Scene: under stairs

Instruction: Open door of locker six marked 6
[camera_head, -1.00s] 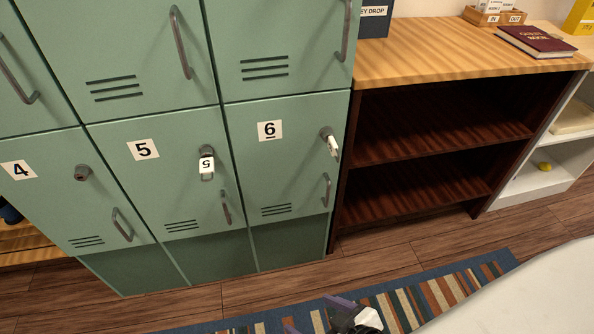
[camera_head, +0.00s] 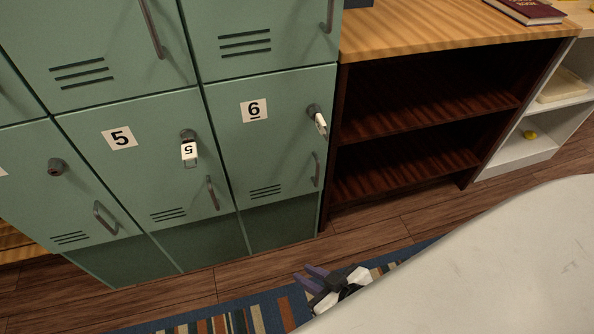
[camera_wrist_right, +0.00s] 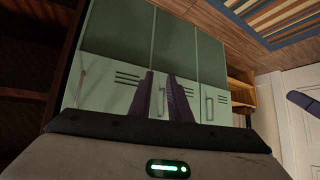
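The locker marked 6 (camera_head: 272,145) has a green door that is shut. Its lock (camera_head: 313,111) has a key with a white tag (camera_head: 321,125) hanging in it. Its vertical handle (camera_head: 316,169) is low on the door's right side. My right gripper (camera_head: 308,276) is open and empty, low in front of the lockers and apart from the door. In the right wrist view the lockers show upside down behind its two purple fingers (camera_wrist_right: 162,97), with the locker 6 handle (camera_wrist_right: 81,89) at left. A purple piece at that view's right edge may be my left gripper (camera_wrist_right: 304,104).
Locker 5 (camera_head: 150,180) also has a tagged key (camera_head: 189,151) in its lock. A dark wooden shelf unit (camera_head: 428,113) stands right of locker 6. A striped rug (camera_head: 250,315) lies on the wooden floor (camera_head: 365,237). A pale surface covers the lower right.

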